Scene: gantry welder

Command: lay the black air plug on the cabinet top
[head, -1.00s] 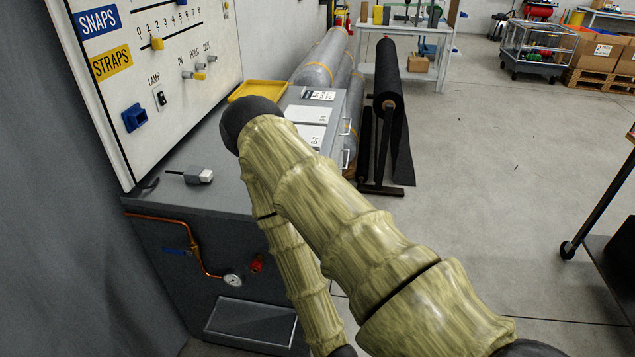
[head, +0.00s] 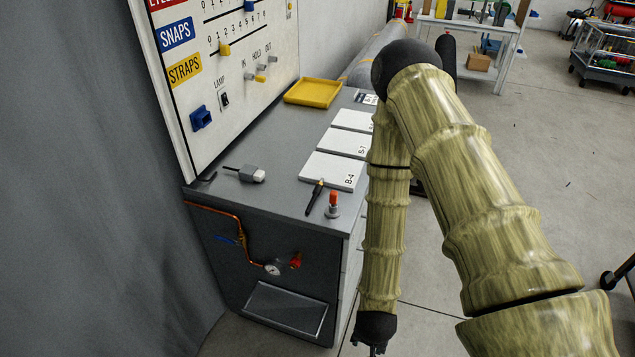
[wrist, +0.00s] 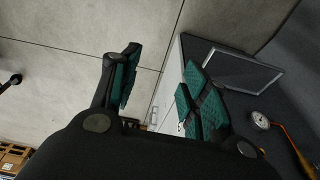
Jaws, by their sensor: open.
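The cabinet top (head: 265,145) is the grey surface in the middle left of the head view, below the white control panel. I cannot make out the black air plug for certain. A red fitting (head: 296,260) sits on the cabinet's front beside a gauge; whether something black is in it is too small to tell. My gripper (wrist: 160,80) is open and empty in the wrist view, its green-padded fingers apart over the floor by the cabinet front. In the head view it shows only at the bottom edge (head: 373,348), low and right of the cabinet.
On the top lie a grey connector (head: 250,173), a black pen-like tool (head: 315,198), an orange-tipped metal piece (head: 333,206), white cards (head: 330,170) and a yellow tray (head: 313,93). A copper pipe (head: 240,225) and gauge (head: 272,269) stick out in front.

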